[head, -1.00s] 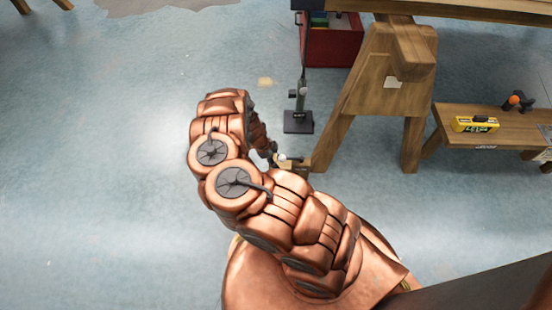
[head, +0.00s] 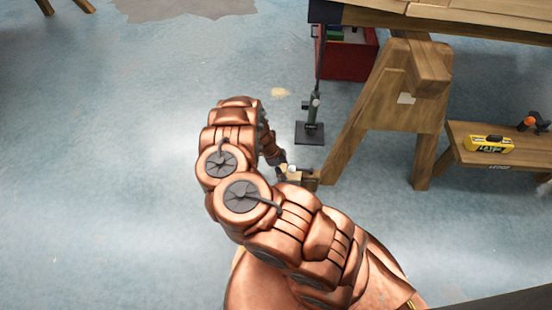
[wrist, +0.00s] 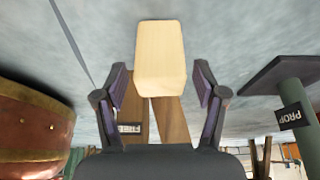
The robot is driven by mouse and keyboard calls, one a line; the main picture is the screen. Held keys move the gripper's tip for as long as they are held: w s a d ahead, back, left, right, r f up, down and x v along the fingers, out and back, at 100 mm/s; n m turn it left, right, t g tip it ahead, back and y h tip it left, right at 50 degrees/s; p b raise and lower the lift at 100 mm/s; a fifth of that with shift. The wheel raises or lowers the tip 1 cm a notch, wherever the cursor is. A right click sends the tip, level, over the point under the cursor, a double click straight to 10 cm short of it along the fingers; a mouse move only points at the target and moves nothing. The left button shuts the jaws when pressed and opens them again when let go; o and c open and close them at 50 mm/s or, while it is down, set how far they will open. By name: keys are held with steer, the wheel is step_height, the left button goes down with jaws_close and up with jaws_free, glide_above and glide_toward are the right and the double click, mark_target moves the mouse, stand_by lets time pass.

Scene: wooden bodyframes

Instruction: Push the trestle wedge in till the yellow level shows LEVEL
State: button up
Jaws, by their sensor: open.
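The wooden trestle (head: 392,105) stands right of centre in the head view, its near leg reaching down beside my gripper (wrist: 161,76). In the wrist view, a pale wooden block, seemingly the wedge (wrist: 160,55), lies between and beyond my two open fingers, with a gap on each side. The brown wood of what seems the trestle foot (wrist: 172,125) shows behind it. In the head view, the wedge (head: 292,172) is small and partly hidden by my gripper. The yellow level (head: 488,144) lies on a low wooden shelf (head: 500,158); its lettering is too small to read surely.
A dark prop stand (head: 311,128) is close behind the foot; it also shows at right in the wrist view (wrist: 290,120). A red box (head: 346,60) sits under the bench (head: 440,20). An orange-tipped tool (head: 530,122) lies by the level.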

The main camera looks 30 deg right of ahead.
steer(key=v, duration=1)
steer(key=shift+r, duration=0.2)
stand_by(0.6)
